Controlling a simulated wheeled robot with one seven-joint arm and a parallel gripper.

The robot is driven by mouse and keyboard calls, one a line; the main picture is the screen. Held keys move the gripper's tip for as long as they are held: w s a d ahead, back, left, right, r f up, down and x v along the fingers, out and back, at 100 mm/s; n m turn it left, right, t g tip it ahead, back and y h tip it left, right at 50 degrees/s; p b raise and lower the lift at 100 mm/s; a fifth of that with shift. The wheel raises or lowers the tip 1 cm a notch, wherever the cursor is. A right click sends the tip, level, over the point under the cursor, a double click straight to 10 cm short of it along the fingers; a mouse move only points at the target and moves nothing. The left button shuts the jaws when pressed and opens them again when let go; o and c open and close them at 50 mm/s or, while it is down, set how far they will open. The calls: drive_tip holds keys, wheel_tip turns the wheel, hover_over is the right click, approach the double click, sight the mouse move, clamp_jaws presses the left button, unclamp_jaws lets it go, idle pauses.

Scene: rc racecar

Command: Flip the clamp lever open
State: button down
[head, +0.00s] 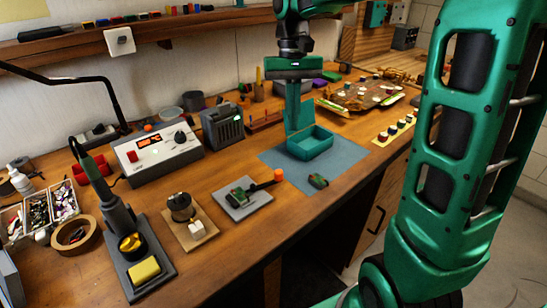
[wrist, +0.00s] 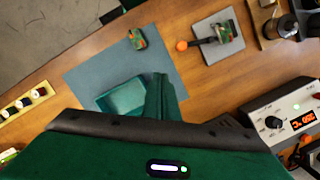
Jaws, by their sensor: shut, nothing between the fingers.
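The clamp sits on a grey plate (head: 252,204) on the bench, left of the blue mat. Its dark lever ends in an orange knob (head: 279,175) that sticks out towards the mat. A small green piece (head: 238,196) sits at the clamp's other end. In the wrist view the orange knob (wrist: 181,45) and lever lie low along the grey plate (wrist: 205,58). My gripper (head: 298,128) is shut and empty, pointing down beside the teal tray (head: 312,150). Its fingers (wrist: 160,80) are well apart from the lever in the wrist view.
The blue mat (head: 268,156) holds the tray and a small green-orange part (head: 318,181). A wooden block with a dark round part (head: 181,207), a soldering station (head: 158,160) and an iron stand (head: 146,282) are further left. Bare bench lies around the grey plate.

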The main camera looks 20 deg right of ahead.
drive_tip(key=shift+n, duration=0.3)
drive_tip(key=w+a, duration=0.1)
drive_tip(key=w, duration=0.1)
drive_tip(key=w+a, duration=0.2)
drive_tip(key=shift+a+r, duration=0.2)
drive_tip(key=shift+a, duration=0.1)
drive_tip(key=x, duration=1)
drive_tip(key=shift+s+f, duration=0.1)
drive_tip(key=shift+s, duration=0.1)
drive_tip(key=s, duration=0.2)
drive_tip(key=shift+s+a, duration=0.25)
drive_tip(key=shift+a, duration=0.05)
drive_tip(key=shift+s+a, duration=0.2)
drive_tip(key=shift+s, duration=0.45)
